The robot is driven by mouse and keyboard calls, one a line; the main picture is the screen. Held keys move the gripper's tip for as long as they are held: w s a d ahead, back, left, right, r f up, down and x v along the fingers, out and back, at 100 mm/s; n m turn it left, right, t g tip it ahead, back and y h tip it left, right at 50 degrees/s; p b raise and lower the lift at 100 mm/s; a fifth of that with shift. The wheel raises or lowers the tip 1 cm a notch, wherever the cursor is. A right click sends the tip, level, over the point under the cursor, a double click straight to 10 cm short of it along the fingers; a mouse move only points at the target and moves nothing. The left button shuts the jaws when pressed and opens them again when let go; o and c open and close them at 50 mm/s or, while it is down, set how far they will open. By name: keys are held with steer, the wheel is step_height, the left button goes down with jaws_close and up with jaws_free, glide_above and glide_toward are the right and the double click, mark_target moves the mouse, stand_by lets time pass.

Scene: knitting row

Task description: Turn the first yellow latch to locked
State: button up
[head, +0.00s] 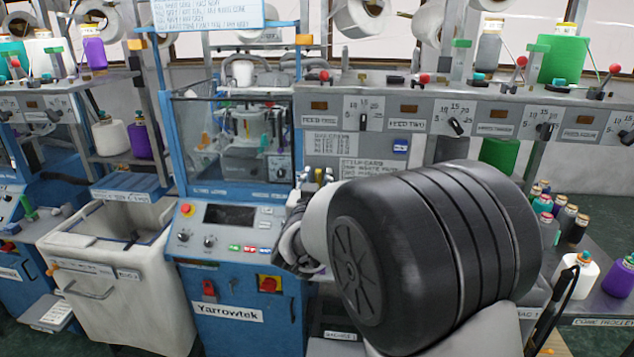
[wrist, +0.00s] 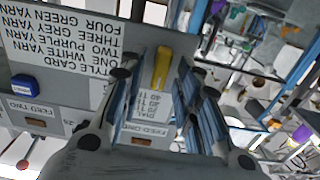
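A yellow latch (wrist: 162,67) shows in the wrist view as a short upright bar near the grey panel with the style card. My gripper (wrist: 153,70) has its two fingers apart, one on each side of the latch in the picture. No contact between fingers and latch is visible, and I cannot tell how far the fingertips are from it. In the head view my gripper (head: 300,235) is by the blue machine's right edge, partly hidden by my dark arm. I cannot make out this latch clearly there.
The blue Yarrowtek machine (head: 240,250) stands at centre left, with a white bin (head: 110,265) beside it. The grey feed panel (head: 430,118) with dials runs behind my arm. Yarn cones (head: 565,225) stand on a shelf at right.

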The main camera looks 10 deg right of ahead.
jaws_close()
steer(key=shift+f+m+b, duration=0.1)
steer(key=shift+m+b, duration=0.2)
steer(key=shift+b, duration=0.2)
steer(key=shift+d+f+m+b, duration=0.1)
steer(key=shift+m+b, duration=0.9)
steer(key=shift+b, duration=0.25)
steer(key=m+b, duration=0.4)
steer(key=b, duration=0.1)
steer(key=shift+s+m, duration=0.1)
steer(key=shift+m, duration=0.2)
steer(key=m+b, duration=0.5)
steer(key=m, duration=0.1)
steer(key=shift+d+f, duration=0.1)
steer(key=shift+f, duration=0.05)
steer(key=shift+m+b, duration=1.75)
steer(key=shift+m, duration=0.65)
steer(key=shift+o, duration=0.8)
jaws_free()
